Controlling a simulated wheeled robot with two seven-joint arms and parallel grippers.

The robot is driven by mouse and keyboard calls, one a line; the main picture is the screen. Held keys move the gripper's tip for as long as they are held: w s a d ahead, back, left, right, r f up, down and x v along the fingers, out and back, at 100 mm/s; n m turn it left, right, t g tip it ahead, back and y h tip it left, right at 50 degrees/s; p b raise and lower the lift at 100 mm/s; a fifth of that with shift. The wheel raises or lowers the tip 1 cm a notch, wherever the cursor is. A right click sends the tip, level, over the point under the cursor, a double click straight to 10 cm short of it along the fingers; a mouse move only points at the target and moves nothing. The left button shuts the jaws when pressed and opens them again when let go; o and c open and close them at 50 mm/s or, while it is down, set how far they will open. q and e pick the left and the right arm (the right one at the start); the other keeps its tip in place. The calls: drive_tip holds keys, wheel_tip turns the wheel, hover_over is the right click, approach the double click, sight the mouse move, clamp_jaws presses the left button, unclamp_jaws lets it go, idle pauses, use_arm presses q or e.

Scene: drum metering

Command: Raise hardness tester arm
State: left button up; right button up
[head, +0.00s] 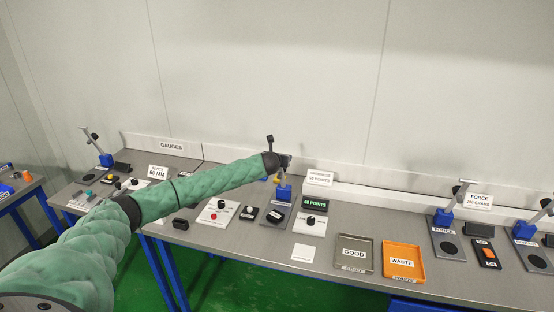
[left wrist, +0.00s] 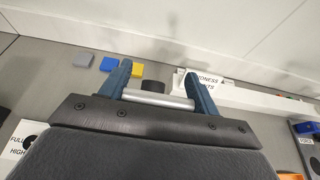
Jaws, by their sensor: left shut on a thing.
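My left arm reaches across the bench, and its gripper (head: 284,162) is at the hardness tester (head: 284,193), above its blue post. In the left wrist view the two blue fingers (left wrist: 160,90) are shut on a silver bar (left wrist: 160,99), the tester's arm, with a black cylinder (left wrist: 152,86) just beyond it. The tester's arm is mostly hidden by my gripper in the head view. A green-lettered display (head: 314,207) reading in points stands right of the tester. My right gripper is in neither view.
A GOOD tray (head: 341,269) and an orange WASTE tray (head: 405,279) lie to the right. Two force testers (head: 443,217) (head: 524,230) stand farther right. A hardness sign (head: 319,178) stands behind. Grey, blue and yellow blocks (left wrist: 108,64) show in the wrist view.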

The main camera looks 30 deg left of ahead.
use_arm(q)
drive_tip(key=shift+w, duration=0.25)
drive_tip(key=shift+a+f, duration=0.1)
idle(0.3)
drive_tip(key=o, duration=1.3)
drive_tip(key=shift+o, duration=0.4)
drive_tip(key=shift+w, duration=0.15)
